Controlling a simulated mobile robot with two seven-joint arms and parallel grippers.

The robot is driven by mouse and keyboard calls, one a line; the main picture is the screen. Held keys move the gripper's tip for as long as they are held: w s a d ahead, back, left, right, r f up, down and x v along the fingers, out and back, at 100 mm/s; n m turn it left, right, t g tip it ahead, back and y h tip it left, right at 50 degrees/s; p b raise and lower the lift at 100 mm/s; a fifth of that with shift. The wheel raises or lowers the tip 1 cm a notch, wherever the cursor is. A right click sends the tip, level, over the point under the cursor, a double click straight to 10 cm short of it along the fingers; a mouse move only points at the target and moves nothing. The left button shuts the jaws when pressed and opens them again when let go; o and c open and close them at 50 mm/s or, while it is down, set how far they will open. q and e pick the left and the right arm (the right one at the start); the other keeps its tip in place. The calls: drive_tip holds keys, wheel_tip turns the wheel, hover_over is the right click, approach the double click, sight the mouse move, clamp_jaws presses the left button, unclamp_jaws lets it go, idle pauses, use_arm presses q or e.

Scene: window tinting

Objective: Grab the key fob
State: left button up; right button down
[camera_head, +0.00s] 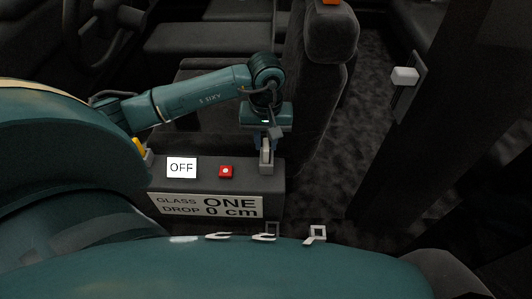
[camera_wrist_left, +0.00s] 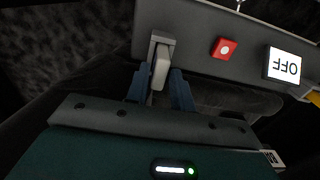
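A small light grey block stands in a grey bracket at the right end of a dark console. It is the likeliest key fob (camera_head: 266,156), but I cannot tell for sure; it also shows in the left wrist view (camera_wrist_left: 161,68). My left gripper (camera_head: 266,143) points down at it from above. Its two blue fingers stand on either side of the block, apart from each other, so it looks open. Whether a finger touches the block is unclear. My right gripper is not in view.
The dark console (camera_head: 215,211) carries an OFF sign (camera_head: 181,168), a red button (camera_head: 226,172) and a "GLASS ONE DROP 0 cm" label. A yellow piece (camera_head: 138,147) is at its left end. A car seat (camera_head: 322,70) stands behind. A white block (camera_head: 405,76) sits on the right pillar.

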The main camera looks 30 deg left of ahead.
use_arm(q)
clamp_jaws()
drive_tip(key=shift+r, duration=0.1)
